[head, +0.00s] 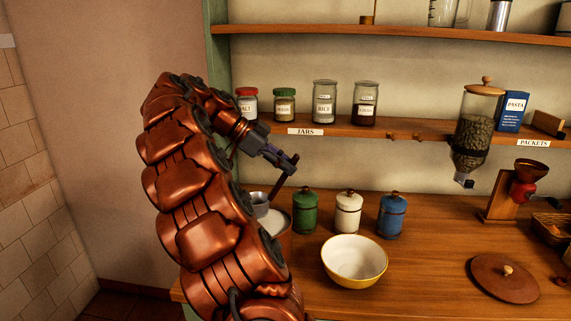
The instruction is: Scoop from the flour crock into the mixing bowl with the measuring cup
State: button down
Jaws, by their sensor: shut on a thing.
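My gripper (288,168) is shut on the upper end of the long handle of the measuring cup (258,203). The small grey metal cup hangs below the gripper, at the mouth of the flour crock (286,245). My copper arm hides much of the brown crock; some white shows inside its mouth. I cannot tell whether the cup touches the flour or what it holds. The mixing bowl (354,262), cream inside and yellow outside, stands upright to the right of the crock and looks empty.
Green (305,212), white (347,213) and blue (392,216) canisters stand behind the bowl. A round wooden lid (504,279) lies at right. A shelf of jars (324,102) runs behind the gripper.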

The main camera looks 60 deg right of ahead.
aim_at(293, 157)
notch_tip(293, 157, down, 9)
jog(key=b, duration=0.8)
jog(key=shift+f+b, duration=0.1)
jog(key=shift+b, duration=0.45)
dwell(1.0)
jog(key=shift+r+p, duration=5.9)
jog(key=shift+r, duration=0.3)
jog(key=shift+f, duration=0.1)
